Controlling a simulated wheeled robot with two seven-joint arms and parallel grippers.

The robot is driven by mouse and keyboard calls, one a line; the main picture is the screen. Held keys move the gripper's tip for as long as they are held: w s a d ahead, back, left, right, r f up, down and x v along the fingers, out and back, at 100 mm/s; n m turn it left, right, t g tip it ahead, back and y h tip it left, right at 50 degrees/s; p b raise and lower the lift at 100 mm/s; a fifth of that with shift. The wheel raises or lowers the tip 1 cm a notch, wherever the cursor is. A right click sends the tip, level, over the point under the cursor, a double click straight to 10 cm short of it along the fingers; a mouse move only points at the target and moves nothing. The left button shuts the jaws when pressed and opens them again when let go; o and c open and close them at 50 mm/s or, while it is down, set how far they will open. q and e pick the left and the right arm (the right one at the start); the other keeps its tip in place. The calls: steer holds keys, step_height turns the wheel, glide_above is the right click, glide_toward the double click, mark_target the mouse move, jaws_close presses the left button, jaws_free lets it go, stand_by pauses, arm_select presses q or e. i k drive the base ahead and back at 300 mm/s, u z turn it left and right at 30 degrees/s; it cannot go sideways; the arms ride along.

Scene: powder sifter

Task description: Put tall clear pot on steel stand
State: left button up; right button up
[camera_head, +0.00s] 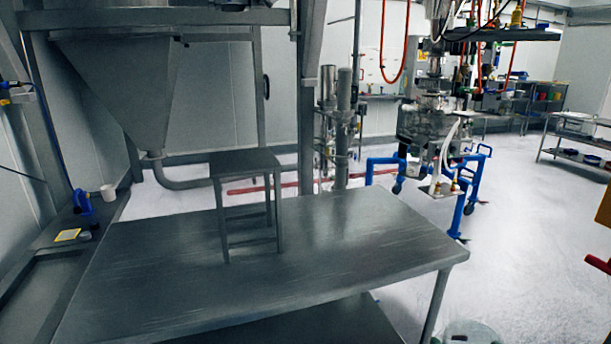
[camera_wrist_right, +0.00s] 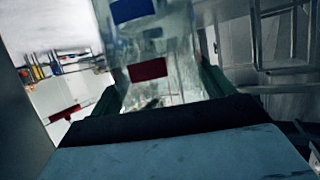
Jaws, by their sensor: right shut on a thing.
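The steel stand (camera_head: 246,163) is a small four-legged stool with a flat, square, bare top. It stands upright on the steel table (camera_head: 340,235), left of its middle. In the right wrist view, the tall clear pot (camera_wrist_right: 178,40) is see-through, with dark blue and red patches showing on it or through it. My right gripper (camera_wrist_right: 160,92) is shut on the pot, with one dark finger on each side. The pot's upper end is cut off by the frame. In the head view neither gripper can be made out.
A pale round thing (camera_head: 470,334), cut off at the bottom edge by the table's right corner, is unclear. A side bench at left holds a white cup (camera_head: 108,192) and a blue item (camera_head: 82,201). A large hopper (camera_head: 120,85) hangs behind. The table's right half is clear.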

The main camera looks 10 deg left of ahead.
mark_target(242, 159)
steer(key=z, duration=0.3)
steer(key=k, duration=0.25)
steer(key=u, duration=1.2)
steer(key=i, duration=0.8)
steer(key=u, duration=0.4)
